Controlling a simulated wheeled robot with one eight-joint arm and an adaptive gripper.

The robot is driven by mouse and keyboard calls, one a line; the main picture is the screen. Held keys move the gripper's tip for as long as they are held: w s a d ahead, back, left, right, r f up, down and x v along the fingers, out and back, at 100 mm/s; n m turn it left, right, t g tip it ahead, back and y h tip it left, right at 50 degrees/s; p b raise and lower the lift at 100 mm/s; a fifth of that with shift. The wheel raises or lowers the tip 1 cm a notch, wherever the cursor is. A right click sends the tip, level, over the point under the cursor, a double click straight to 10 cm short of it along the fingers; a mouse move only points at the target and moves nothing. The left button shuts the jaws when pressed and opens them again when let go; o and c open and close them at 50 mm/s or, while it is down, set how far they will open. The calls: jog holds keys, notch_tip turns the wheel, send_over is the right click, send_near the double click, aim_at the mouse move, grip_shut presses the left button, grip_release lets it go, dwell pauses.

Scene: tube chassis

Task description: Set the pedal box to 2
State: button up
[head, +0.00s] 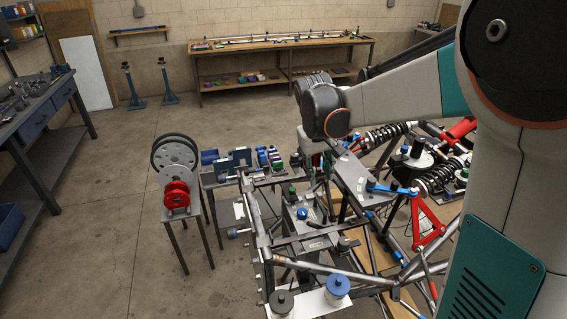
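The tube chassis (296,265) stands in front of me, right of the picture's middle. Inside its frame is a small grey box-like unit (303,228) with dark and green parts on top. It may be the pedal box, but I cannot tell for sure. No number or setting on it can be read. My arm reaches in from the right, and its dark wrist is above the chassis's far part.
A small stand with red and grey discs (177,194) is left of the chassis. A red triangular arm (427,222) and coil springs (388,136) are at right. The floor (115,235) at left is clear.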

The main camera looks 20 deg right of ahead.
jog(key=w+f+g+p, duration=0.1)
jog(key=w+f+p, duration=0.1)
jog(key=w, duration=0.2)
jog(key=b, duration=0.2)
send_near(320, 203)
jog(key=f, duration=0.5)
jog(key=d+f, duration=0.1)
jog(key=f, duration=0.2)
grip_shut()
